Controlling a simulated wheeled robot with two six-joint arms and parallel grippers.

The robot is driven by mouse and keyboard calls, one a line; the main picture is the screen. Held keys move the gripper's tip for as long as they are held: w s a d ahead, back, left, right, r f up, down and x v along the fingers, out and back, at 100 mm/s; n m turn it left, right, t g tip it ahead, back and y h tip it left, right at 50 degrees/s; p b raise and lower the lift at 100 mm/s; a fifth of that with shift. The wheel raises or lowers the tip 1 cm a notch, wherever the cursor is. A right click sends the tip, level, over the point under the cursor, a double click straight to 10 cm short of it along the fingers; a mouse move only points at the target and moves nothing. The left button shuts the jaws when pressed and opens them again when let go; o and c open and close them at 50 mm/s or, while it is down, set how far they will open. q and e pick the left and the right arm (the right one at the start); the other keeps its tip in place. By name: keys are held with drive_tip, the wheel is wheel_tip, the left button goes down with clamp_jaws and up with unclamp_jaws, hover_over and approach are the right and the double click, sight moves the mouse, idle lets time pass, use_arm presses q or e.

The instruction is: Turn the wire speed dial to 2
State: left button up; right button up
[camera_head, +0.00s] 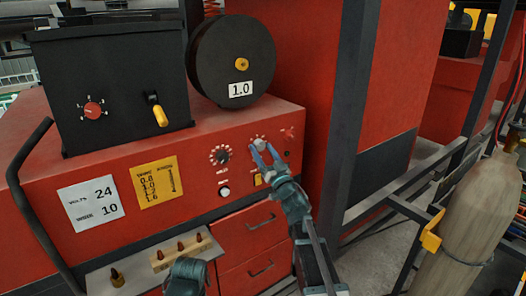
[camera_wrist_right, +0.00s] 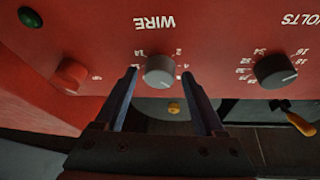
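The grey wire speed dial (camera_wrist_right: 159,71) sits on the red panel under the upside-down label WIRE in the right wrist view. In the head view the dial (camera_head: 259,142) is at the panel's upper right. My right gripper (camera_head: 266,154) reaches up to it from below. In the wrist view the gripper (camera_wrist_right: 160,75) is open, one finger on each side of the dial, with a thin gap seen on both sides. The dial's pointer is too faint to read. My left gripper (camera_head: 187,274) shows only partly at the bottom edge; its fingers cannot be made out.
The black volts dial (camera_wrist_right: 276,71) is beside the wire dial. A red knob (camera_wrist_right: 71,75) is on its other side. A white card (camera_head: 91,203) reads VOLTS 24, WIRE 10. A yellow chart (camera_head: 159,182) and a spool marked 1.0 (camera_head: 231,60) are nearby. A gas cylinder (camera_head: 480,220) stands right.

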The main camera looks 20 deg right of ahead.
clamp_jaws()
